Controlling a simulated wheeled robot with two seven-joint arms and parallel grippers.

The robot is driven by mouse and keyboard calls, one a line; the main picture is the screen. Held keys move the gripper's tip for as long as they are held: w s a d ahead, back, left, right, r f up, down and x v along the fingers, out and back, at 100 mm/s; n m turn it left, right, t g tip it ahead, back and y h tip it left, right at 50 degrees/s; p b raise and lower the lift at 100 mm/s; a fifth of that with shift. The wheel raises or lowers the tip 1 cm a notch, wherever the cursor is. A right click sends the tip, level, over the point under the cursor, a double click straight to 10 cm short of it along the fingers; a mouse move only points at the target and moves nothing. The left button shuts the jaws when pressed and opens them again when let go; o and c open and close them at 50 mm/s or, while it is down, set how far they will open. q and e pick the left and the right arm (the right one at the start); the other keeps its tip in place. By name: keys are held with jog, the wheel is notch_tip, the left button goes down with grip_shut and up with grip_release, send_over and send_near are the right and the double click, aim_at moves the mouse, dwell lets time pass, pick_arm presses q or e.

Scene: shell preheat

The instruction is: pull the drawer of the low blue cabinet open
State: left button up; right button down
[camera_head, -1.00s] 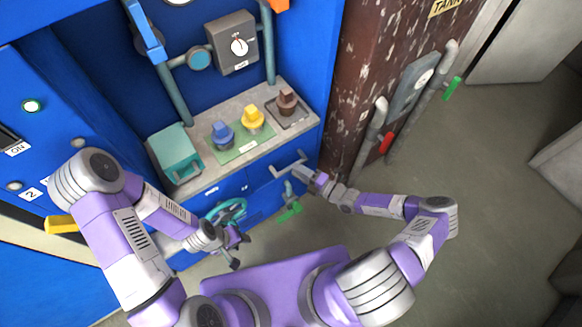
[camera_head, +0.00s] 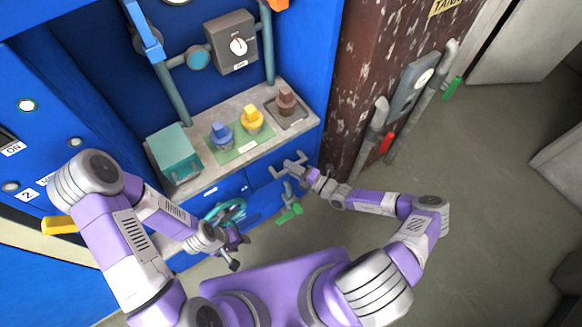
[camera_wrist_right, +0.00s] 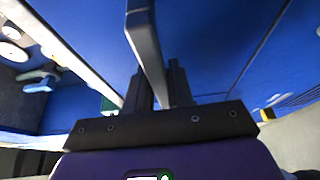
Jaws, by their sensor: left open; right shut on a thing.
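The low blue cabinet (camera_head: 238,187) stands under a grey worktop, and its drawer (camera_head: 262,173) has a blue front with a grey bar handle (camera_head: 282,166). The drawer front looks flush with the cabinet. My right gripper (camera_head: 303,169) is at the handle, shut on it. In the right wrist view the handle (camera_wrist_right: 146,45) runs down between the two dark fingers of the gripper (camera_wrist_right: 160,90), which hide its lower end. My left gripper (camera_head: 236,247) is open and empty, low in front of the cabinet near a teal handwheel (camera_head: 228,210).
On the worktop (camera_head: 205,180) are a teal box (camera_head: 174,152) and blue (camera_head: 221,136), yellow (camera_head: 251,120) and brown (camera_head: 286,101) knobbed pieces. A green-handled valve (camera_head: 290,212) sits below the drawer. A rusty column (camera_head: 352,80) stands right of the cabinet. The floor at right is clear.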

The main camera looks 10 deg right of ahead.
jog(key=s+d+p, duration=0.2)
jog(key=s+d, duration=0.1)
jog(key=s, duration=0.7)
jog(key=s+d+p, duration=0.2)
jog(key=s+d, duration=0.2)
jog(key=s, duration=0.5)
jog(key=shift+s+d, duration=0.2)
jog(key=shift+s, duration=0.15)
jog(key=c, duration=1.1)
grip_release()
